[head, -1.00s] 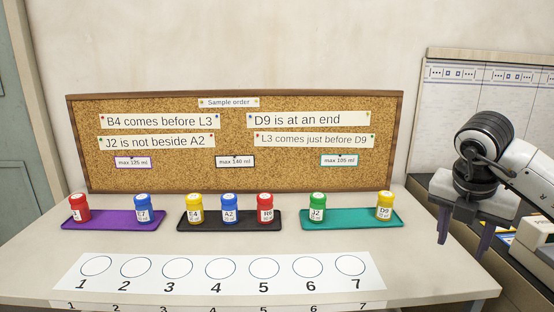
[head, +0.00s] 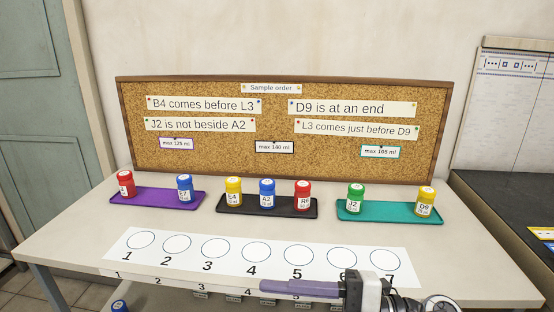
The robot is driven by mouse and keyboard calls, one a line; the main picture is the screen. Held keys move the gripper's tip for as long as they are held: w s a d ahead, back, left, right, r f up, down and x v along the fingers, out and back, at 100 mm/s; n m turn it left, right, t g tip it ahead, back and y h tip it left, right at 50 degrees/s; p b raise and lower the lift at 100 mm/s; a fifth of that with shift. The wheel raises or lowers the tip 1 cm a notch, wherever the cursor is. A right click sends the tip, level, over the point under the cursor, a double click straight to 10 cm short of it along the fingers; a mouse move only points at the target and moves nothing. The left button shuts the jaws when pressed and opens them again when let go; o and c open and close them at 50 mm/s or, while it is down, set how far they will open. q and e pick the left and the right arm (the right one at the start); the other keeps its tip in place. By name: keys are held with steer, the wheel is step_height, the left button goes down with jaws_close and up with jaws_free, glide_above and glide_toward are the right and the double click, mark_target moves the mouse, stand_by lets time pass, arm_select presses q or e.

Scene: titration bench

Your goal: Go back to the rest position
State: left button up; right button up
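My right gripper (head: 302,288) is low at the bottom edge of the head view, in front of the numbered strip (head: 215,263). One purple finger points left; I cannot make out a second finger or the gap. It covers part of the strip's front near 5 to 7. No bottle shows at the visible finger. My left gripper is not in view.
A purple tray (head: 150,198) holds red and blue bottles, a black tray (head: 285,213) yellow, blue and red ones, a teal tray (head: 385,212) green and yellow ones. The strip's circles are empty. A corkboard (head: 280,170) stands behind. A blue-capped bottle (head: 120,306) is below the table's front.

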steer(key=w+d+f+m+t+h+p, duration=0.1)
steer(key=w+d+f+m+t+h, duration=0.1)
steer(key=d+f+m+t+h, duration=0.6)
steer(key=w+d+f+m+t+h, duration=0.15)
steer(key=m+t, duration=0.45)
steer(key=m, duration=0.6)
steer(key=s+d+f+m+g+h, duration=0.2)
steer(key=s+f+m+g, duration=0.1)
steer(key=s+f, duration=0.5)
steer(key=s+d+f+m+g+h, duration=0.3)
steer(key=s+f, duration=0.4)
steer(key=f, duration=0.5)
steer(key=shift+s+d+m+g+p, duration=0.3)
steer(key=shift+s+m+g+p, duration=0.1)
steer(key=shift+m+g, duration=0.15)
steer(key=shift+f+h, duration=0.1)
steer(key=shift+h, duration=0.15)
